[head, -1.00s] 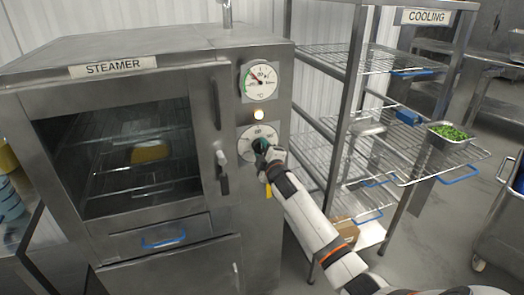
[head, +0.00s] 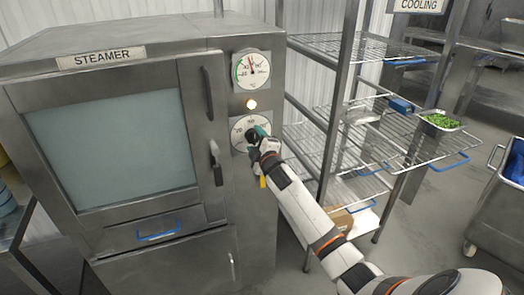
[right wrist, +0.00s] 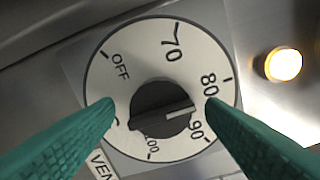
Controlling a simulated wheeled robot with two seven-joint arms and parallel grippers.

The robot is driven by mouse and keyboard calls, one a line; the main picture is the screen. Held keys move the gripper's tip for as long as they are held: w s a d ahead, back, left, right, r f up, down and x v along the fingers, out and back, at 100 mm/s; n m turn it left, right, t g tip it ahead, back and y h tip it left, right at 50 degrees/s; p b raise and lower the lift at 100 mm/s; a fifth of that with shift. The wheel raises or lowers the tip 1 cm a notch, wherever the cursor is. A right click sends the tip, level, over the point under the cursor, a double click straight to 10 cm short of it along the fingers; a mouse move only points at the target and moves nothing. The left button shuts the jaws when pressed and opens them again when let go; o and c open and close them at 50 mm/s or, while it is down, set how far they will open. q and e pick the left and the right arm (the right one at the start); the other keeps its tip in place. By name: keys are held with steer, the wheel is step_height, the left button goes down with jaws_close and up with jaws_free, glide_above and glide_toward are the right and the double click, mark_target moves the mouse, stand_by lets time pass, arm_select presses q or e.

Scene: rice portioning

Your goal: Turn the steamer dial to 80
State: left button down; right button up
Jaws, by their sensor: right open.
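The steamer (head: 225,200) stands at the left. Its dial (head: 236,124) is the lower round face on the front panel, below a lit lamp (head: 252,104). In the right wrist view the dial's white face (right wrist: 112,85) reads OFF, 70, 80, 90, 100. My right gripper (head: 257,136) is at the dial. Its green fingers are open, one on each side of the knob, and appear apart from it. My left gripper is not in view.
A round gauge (head: 251,71) sits above the lamp, its needle near upright. The door handle (head: 215,160) is left of the dial. The steamer window (head: 110,135) is fogged. A wire cooling rack (head: 322,150) holding a pan of greens (head: 440,121) stands at the right.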

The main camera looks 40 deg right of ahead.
steer(key=b+v, duration=0.1)
steer(key=v, duration=1)
steer(key=shift+s+b, duration=0.2)
steer(key=shift+b, duration=0.15)
steer(key=shift+f, duration=0.1)
